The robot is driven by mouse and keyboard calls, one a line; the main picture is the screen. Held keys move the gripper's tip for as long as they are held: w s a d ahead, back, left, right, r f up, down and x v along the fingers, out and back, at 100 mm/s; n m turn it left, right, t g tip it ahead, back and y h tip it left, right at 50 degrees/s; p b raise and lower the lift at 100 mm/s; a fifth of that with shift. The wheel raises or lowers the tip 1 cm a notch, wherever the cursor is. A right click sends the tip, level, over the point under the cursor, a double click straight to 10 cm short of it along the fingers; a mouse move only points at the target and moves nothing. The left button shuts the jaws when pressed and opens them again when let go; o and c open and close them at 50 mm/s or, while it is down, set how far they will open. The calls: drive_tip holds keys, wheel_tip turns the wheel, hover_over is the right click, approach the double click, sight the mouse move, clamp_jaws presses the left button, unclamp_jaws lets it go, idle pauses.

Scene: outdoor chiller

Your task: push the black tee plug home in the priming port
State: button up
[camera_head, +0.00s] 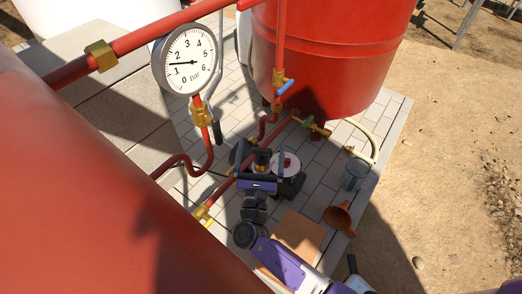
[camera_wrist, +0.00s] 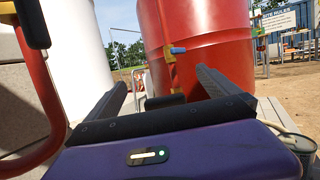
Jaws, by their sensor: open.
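My gripper (camera_head: 260,153) is low over the paving in the head view, beside the pump (camera_head: 288,166) with its pale round face and red centre. Its dark fingers are apart. A brass fitting (camera_head: 263,160) shows between or just behind them; I cannot tell whether it is the priming port. In the wrist view my gripper (camera_wrist: 161,78) points toward the red tank, with its fingers wide apart. A small black piece (camera_wrist: 165,101) shows low between them, partly hidden by the gripper body. It may be the tee plug, but I cannot tell how it sits.
A large red tank (camera_head: 330,50) stands behind, with a blue-handled valve (camera_head: 285,87). A copper funnel (camera_head: 342,216), a metal can (camera_head: 355,172) and a brown board (camera_head: 299,236) are at the right.

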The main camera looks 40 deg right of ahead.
sight(261, 162)
wheel_tip(261, 162, up, 4)
drive_tip(key=p, duration=0.2)
drive_tip(key=shift+p, duration=0.35)
drive_tip(key=shift+f, duration=0.15)
drive_tip(key=v, duration=0.7)
drive_tip(key=shift+s+a, duration=0.25)
drive_tip(key=shift+f, duration=0.1)
